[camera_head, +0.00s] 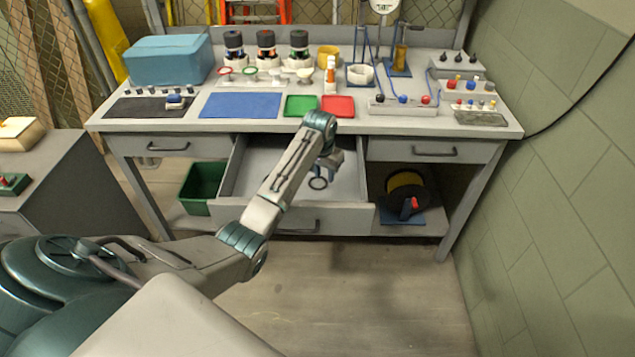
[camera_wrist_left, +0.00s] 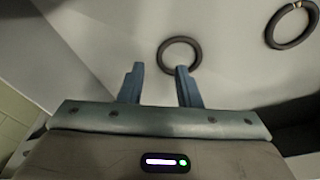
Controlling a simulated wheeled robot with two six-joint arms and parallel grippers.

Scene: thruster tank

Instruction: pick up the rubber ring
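A dark rubber ring (camera_head: 318,189) lies flat in the open drawer. In the left wrist view, this plain ring (camera_wrist_left: 163,50) lies just ahead of the fingertips, more toward the right finger. A second dark ring (camera_wrist_left: 272,34) with a pale band on it lies at the upper right of that view; in the head view I cannot make it out. My left gripper (camera_head: 326,172) is over the drawer and beside the ring. In the left wrist view its fingers (camera_wrist_left: 160,68) are apart with nothing held between them. My right gripper is not in view.
The open drawer (camera_head: 245,215) has raised walls around the rings. The workbench top (camera_head: 225,127) above it holds a blue box (camera_head: 170,60), colored mats, bottles and instruments. A green bin (camera_head: 199,190) and a cable reel (camera_head: 407,190) stand on the lower shelf.

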